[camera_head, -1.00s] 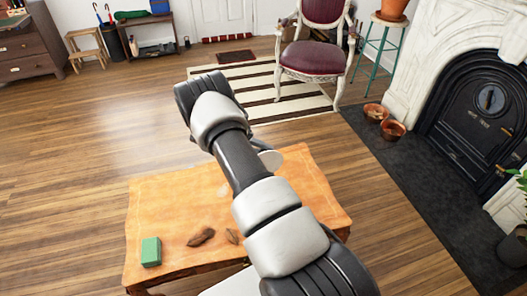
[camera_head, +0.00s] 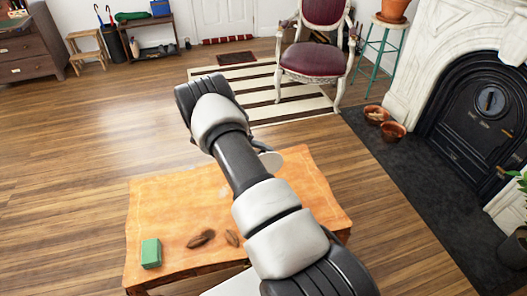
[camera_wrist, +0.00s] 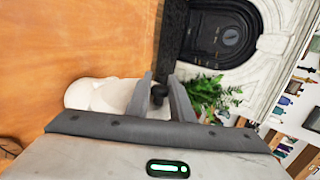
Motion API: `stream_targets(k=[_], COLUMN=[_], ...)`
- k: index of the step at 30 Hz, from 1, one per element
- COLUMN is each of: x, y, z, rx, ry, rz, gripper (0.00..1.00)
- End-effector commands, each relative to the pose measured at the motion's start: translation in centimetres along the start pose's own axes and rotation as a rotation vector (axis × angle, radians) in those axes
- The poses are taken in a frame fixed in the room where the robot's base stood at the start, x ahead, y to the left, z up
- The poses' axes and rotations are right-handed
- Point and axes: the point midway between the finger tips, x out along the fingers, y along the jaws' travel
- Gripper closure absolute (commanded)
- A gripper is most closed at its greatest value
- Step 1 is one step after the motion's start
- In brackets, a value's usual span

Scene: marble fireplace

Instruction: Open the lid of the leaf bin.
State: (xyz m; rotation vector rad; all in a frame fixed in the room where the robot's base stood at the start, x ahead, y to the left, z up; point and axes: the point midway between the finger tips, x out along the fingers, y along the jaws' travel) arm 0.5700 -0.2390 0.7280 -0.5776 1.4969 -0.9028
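A white, rounded container, which I take to be the leaf bin (camera_wrist: 85,94), stands on the orange wooden table in the wrist view, turned on its side by the camera angle. Its paler lid (camera_wrist: 118,95) carries a small dark knob (camera_wrist: 158,91). My gripper (camera_wrist: 161,84) has one finger on each side of the knob, close against it, and looks shut on it. I cannot tell whether the lid is seated or lifted. In the head view my arm hides the gripper and most of the bin; a white rounded edge (camera_head: 271,161) shows beside the arm.
The table (camera_head: 165,205) also bears a green block (camera_head: 151,253) and brown pieces (camera_head: 201,238) near its front edge. A fireplace (camera_head: 490,105) stands at the right, with copper bowls (camera_head: 392,131) on the dark hearth. A red chair (camera_head: 316,58) stands behind. Open floor lies left.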

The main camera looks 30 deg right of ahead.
Motion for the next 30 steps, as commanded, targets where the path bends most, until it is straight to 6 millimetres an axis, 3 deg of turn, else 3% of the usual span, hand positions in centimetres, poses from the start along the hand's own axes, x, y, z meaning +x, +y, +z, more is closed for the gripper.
stream_targets(k=[1,3,13,30], x=[0.2,0.2,-0.1,-4.1], y=[0.4,0.4,0.2,0.2], z=[-0.3,-0.3,-0.2,0.3], rx=[-0.005,-0.004,-0.004,-0.003], ry=[0.005,0.004,0.003,0.001], rz=[0.004,0.002,0.002,0.001], gripper=[0.71,0.62,0.62,0.62])
